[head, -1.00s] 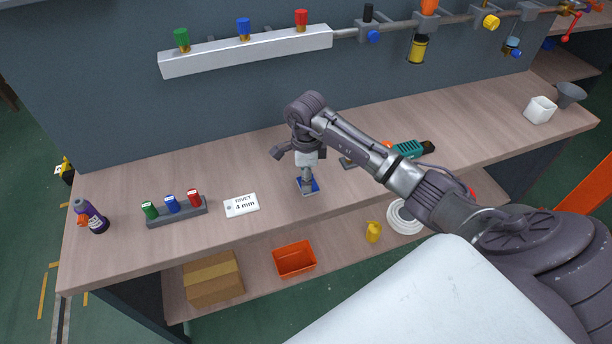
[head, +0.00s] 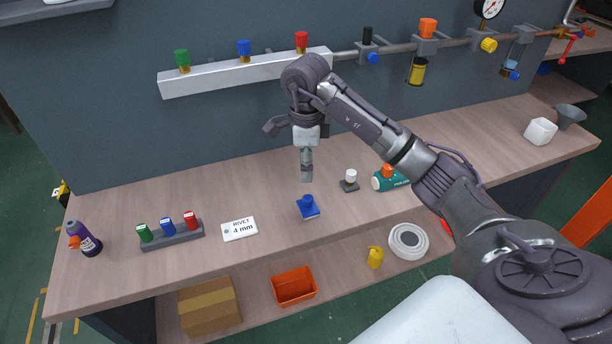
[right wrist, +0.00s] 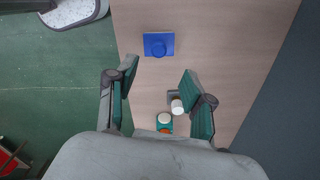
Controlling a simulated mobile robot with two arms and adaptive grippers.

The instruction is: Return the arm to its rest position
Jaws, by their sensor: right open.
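My right gripper (head: 306,178) hangs fingers-down above the workbench (head: 270,185) in the head view. It is empty, and its fingers stand apart in the right wrist view (right wrist: 160,85). A blue block with a round top on a flat base (head: 308,207) stands on the bench below the fingertips, apart from them. The same blue block shows beyond the fingers in the right wrist view (right wrist: 158,45). My left gripper is not in view.
A white-topped piece (head: 350,180) and a teal tool (head: 390,179) are to the right. A "RIVET 4 mm" card (head: 239,229), a rack of coloured pieces (head: 172,234) and a purple bottle (head: 84,238) are to the left. A valve rail (head: 247,73) runs along the back wall.

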